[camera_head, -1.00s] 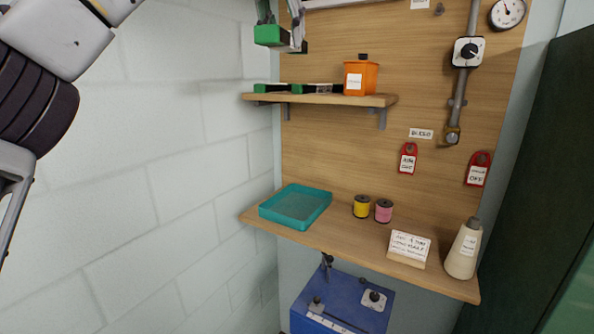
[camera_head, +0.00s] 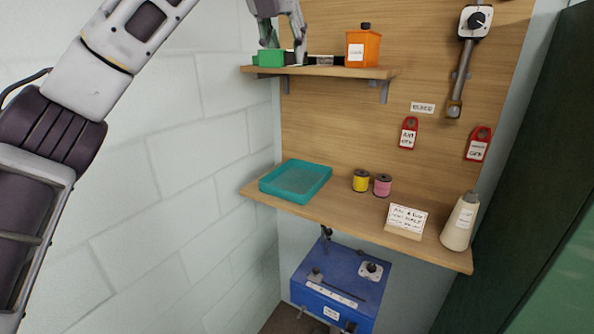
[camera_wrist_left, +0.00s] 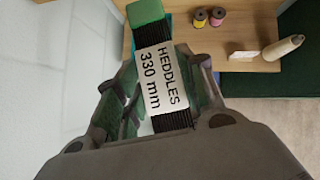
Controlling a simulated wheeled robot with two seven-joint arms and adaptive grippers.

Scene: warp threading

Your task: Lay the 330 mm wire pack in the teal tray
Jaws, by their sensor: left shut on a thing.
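My left gripper (camera_head: 282,38) is at the top of the head view, in front of the upper shelf. It is shut on the 330 mm wire pack (camera_head: 270,58), whose green end shows below the fingers. In the left wrist view the pack (camera_wrist_left: 180,118) has black wires, a green end and a white label reading "HEDDLES 330 mm", between the fingers (camera_wrist_left: 160,75). The teal tray (camera_head: 295,194) lies empty on the lower shelf, at its left end. In the wrist view the pack mostly hides it. My right gripper is not in view.
The upper shelf (camera_head: 345,72) holds an orange bottle (camera_head: 363,47) and a partly hidden dark pack. Right of the tray on the lower shelf (camera_head: 340,216) stand yellow (camera_head: 361,181) and pink (camera_head: 383,186) spools, a card (camera_head: 406,220) and a cone (camera_head: 460,222). A blue box (camera_head: 340,282) is below.

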